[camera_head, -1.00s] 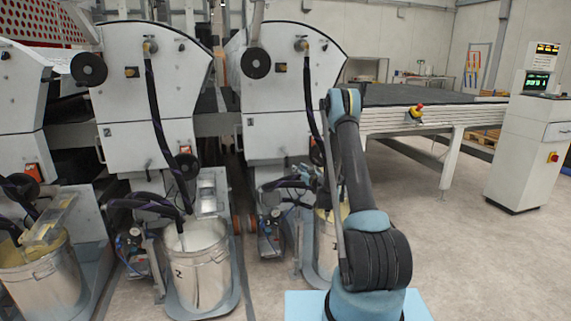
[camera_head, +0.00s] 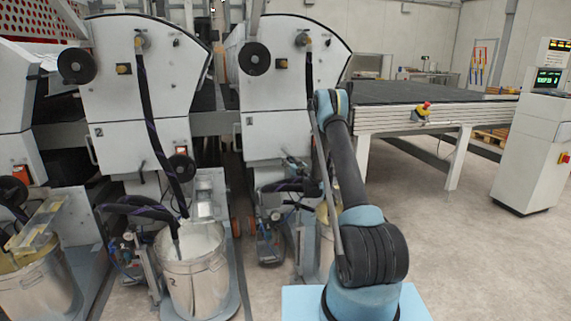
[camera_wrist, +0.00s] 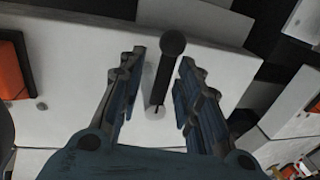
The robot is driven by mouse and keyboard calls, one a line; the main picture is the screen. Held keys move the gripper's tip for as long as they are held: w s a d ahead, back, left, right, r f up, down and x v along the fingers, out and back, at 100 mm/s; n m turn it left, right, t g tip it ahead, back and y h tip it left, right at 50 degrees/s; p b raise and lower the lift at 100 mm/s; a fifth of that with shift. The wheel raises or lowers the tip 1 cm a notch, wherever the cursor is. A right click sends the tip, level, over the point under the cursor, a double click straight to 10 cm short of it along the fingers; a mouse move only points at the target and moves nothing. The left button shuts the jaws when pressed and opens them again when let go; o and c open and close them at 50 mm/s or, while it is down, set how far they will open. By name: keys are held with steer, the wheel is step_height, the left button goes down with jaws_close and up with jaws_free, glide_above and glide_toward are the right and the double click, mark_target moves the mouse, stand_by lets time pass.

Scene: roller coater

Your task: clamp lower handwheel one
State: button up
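In the wrist view, a black handwheel part (camera_wrist: 166,75) shows as a dark bar with a round knob at its far end, in front of a white machine panel. My gripper (camera_wrist: 162,58) is open, with one finger on each side of this bar. Gaps show between the bar and both fingers. In the head view, the lower front of the machine marked 1 (camera_head: 272,139) is partly behind my arm.
An orange switch (camera_wrist: 10,80) is on the panel at left in the wrist view. The machine marked 2 (camera_head: 135,150) stands left, with a metal bucket (camera_head: 197,285) below. A conveyor table (camera_head: 435,115) and control console (camera_head: 530,150) stand right. Floor between them is clear.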

steer(key=shift+w+a, duration=0.15)
steer(key=shift+w, duration=0.15)
steer(key=shift+c, duration=0.2)
jaws_close()
